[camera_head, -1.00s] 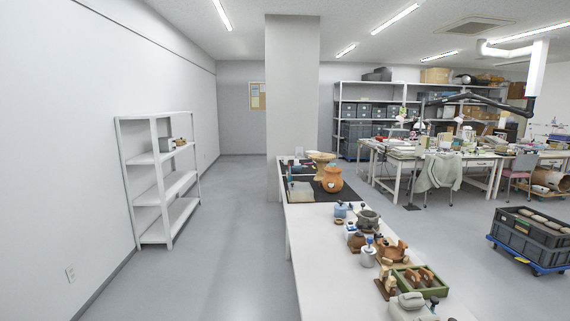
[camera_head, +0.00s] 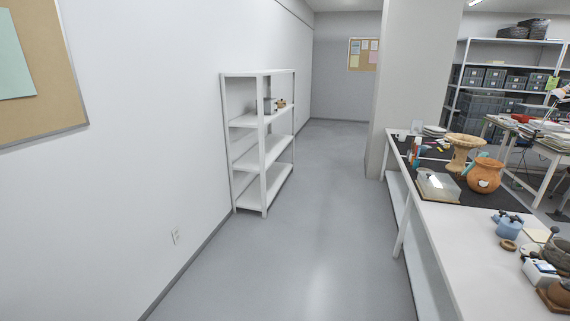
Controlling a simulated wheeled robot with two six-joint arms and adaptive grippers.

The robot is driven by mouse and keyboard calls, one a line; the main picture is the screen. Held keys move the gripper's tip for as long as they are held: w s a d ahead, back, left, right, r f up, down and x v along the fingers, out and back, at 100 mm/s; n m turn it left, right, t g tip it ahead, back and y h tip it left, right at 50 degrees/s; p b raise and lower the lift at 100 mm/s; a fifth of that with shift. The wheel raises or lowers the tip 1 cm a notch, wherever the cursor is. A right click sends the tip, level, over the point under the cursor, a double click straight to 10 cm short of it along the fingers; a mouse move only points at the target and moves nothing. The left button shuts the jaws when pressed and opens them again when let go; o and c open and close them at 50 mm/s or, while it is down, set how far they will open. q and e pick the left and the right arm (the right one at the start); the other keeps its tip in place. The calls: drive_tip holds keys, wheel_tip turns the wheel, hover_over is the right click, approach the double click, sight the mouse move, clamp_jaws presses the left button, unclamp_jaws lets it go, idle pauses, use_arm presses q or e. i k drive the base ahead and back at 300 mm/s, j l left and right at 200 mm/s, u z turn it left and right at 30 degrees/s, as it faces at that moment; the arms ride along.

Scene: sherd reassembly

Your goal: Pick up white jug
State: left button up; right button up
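I cannot make out a white jug for certain in the current head view. The white table (camera_head: 455,229) on the right carries pottery. An orange round pot (camera_head: 485,175) with a pale patch and a tan footed bowl (camera_head: 463,152) stand on its dark mat. A blue lidded jar (camera_head: 509,227) stands nearer, with a white and blue item (camera_head: 541,271) close to the right edge. Neither of my grippers is in view.
A pillar (camera_head: 411,85) rises behind the table. The grey floor (camera_head: 315,245) between shelf and table is clear. A pinboard (camera_head: 30,70) hangs at left.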

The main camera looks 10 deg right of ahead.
sight(403, 134)
drive_tip(key=i+l+z, duration=0.4)
drive_tip(key=i, duration=1.1)
drive_tip(key=i+j+z, duration=0.2)
drive_tip(key=i+z, duration=0.25)
drive_tip(key=i, duration=2.6)
drive_tip(key=i+j, duration=0.1)
drive_tip(key=i, duration=1.5)
drive_tip(key=l+z, duration=0.05)
